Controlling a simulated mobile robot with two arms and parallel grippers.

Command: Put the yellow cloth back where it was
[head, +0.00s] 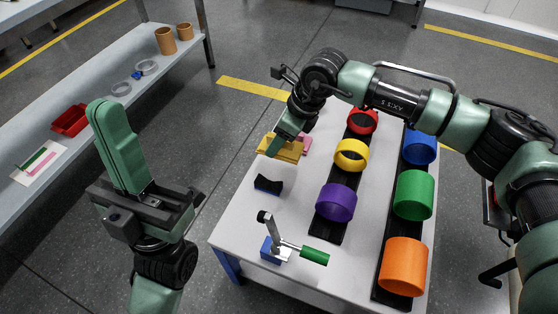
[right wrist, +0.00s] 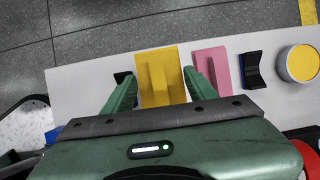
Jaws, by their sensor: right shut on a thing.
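The yellow cloth (head: 283,149) is at the far left edge of the white table, under my right gripper (head: 280,138). In the right wrist view the yellow cloth (right wrist: 160,65) has a raised middle fold between the two green fingers of my right gripper (right wrist: 160,92). The gripper is shut on it. I cannot tell whether the cloth touches the tabletop. A pink cloth (right wrist: 212,70) lies just beside it, and it also shows partly in the head view (head: 306,144). My left gripper (head: 117,145) is shut and empty, off the table's left side, fingers pointing up.
The white table (head: 240,225) carries a black-and-blue cradle (head: 268,184), a toggle clamp with green handle (head: 314,256) and colored rings on black strips, including a purple one (head: 336,202). A shelf at left holds a red tray (head: 71,119). Floor lies between.

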